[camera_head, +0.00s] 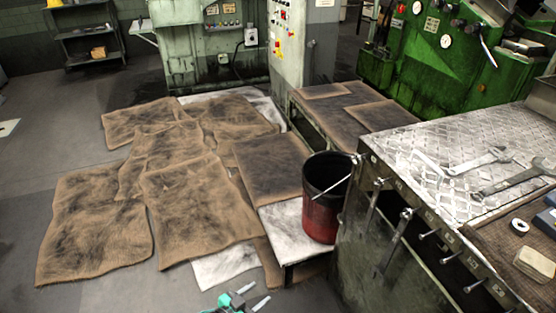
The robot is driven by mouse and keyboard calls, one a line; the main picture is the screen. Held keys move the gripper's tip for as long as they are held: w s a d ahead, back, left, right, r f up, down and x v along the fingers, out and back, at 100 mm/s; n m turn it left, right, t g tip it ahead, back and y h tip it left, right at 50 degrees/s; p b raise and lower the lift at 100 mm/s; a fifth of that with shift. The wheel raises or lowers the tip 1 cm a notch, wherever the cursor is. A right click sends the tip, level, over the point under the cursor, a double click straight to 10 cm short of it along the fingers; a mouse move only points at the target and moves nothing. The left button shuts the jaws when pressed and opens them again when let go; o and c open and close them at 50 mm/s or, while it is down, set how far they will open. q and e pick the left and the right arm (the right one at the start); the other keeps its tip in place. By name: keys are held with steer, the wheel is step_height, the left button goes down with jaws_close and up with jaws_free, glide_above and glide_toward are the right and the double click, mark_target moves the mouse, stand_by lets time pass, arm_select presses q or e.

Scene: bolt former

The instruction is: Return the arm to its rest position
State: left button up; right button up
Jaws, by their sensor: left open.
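My left gripper (254,296) shows at the bottom edge, left of the middle. It is teal with two pale fingers that stand apart, with nothing visible between them. It appears in front of the floor, below the mats and left of the metal workbench. The rest of the left arm is outside the picture. My right gripper is not in view.
A red and black bucket (321,205) stands on a low platform beside the metal workbench (440,140). Wrenches (480,160) lie on the bench and tools hang along its side. Brown mats (95,225) cover the floor. A green machine (430,70) stands behind.

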arm_select(q)
steer(key=s+a+f+n+g+y+p, duration=0.2)
steer(key=s+a+f+y, duration=0.2)
steer(key=s+a+f, duration=0.5)
steer(key=s+a+f+n+g+y+p, duration=0.15)
steer(key=s+a+f+n+y, duration=0.35)
steer(key=f, duration=0.6)
steer(key=s+a+f+g, duration=0.1)
steer(key=s+f+g, duration=0.1)
steer(key=s, duration=0.7)
steer(key=s+a+f+g+y+p, duration=0.1)
steer(key=s+a+f+g, duration=0.1)
steer(key=s, duration=0.8)
steer(key=s+a+f+g+p, duration=0.1)
steer(key=s+a+f+g, duration=0.1)
steer(key=s, duration=0.8)
steer(key=shift+a+f+m+y, duration=0.15)
steer(key=shift+f+m+y, duration=0.15)
steer(key=shift+f, duration=0.4)
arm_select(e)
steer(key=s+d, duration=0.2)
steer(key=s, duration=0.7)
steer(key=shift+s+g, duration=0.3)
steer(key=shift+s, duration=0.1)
arm_select(q)
steer(key=shift+c, duration=1.3)
steer(key=shift+w, duration=0.1)
steer(key=shift+c, duration=0.3)
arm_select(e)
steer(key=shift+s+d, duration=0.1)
